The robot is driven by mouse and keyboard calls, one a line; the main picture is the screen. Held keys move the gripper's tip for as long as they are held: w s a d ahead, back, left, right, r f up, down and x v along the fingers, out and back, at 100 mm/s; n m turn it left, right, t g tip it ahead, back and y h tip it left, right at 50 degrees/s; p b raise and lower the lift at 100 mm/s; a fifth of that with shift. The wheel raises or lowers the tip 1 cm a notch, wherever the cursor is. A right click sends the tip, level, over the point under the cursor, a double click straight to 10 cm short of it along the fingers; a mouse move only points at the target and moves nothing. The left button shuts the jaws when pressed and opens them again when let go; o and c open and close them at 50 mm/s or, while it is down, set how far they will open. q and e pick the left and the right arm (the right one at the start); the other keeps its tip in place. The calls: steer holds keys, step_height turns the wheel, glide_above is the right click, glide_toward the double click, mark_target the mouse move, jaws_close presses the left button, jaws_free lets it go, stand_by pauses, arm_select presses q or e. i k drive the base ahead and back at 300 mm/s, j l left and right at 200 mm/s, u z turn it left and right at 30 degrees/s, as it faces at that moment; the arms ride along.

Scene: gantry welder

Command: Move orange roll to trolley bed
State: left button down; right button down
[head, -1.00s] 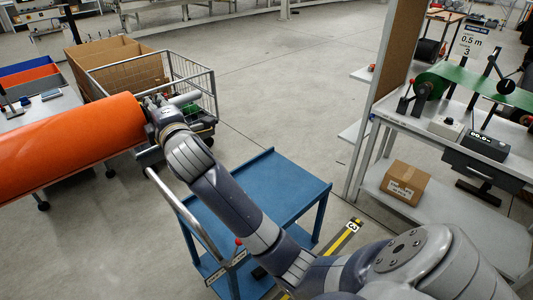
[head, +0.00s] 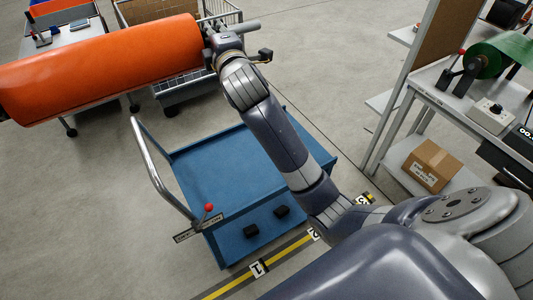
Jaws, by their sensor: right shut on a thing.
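The orange roll (head: 105,68) is a long cylinder in the upper left of the head view, held in the air and lying roughly sideways. My right gripper (head: 212,42) is shut on its right end. The roll's left end is at the picture's edge, and my left gripper does not show. The blue trolley (head: 225,170) stands below and to the right of the roll. Its flat bed is bare where it shows, and my right arm hides part of its right side.
The trolley has a curved metal handle (head: 150,160) on its left and a red knob (head: 208,207) near its front. A wire cart (head: 180,88) and a grey table (head: 75,40) stand behind the roll. A workbench with a cardboard box (head: 432,166) is at the right. Yellow floor tape runs in front.

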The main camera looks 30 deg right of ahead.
mark_target(248, 164)
steer(key=l, duration=1.05)
steer(key=k+l, duration=0.15)
steer(key=l, duration=0.9)
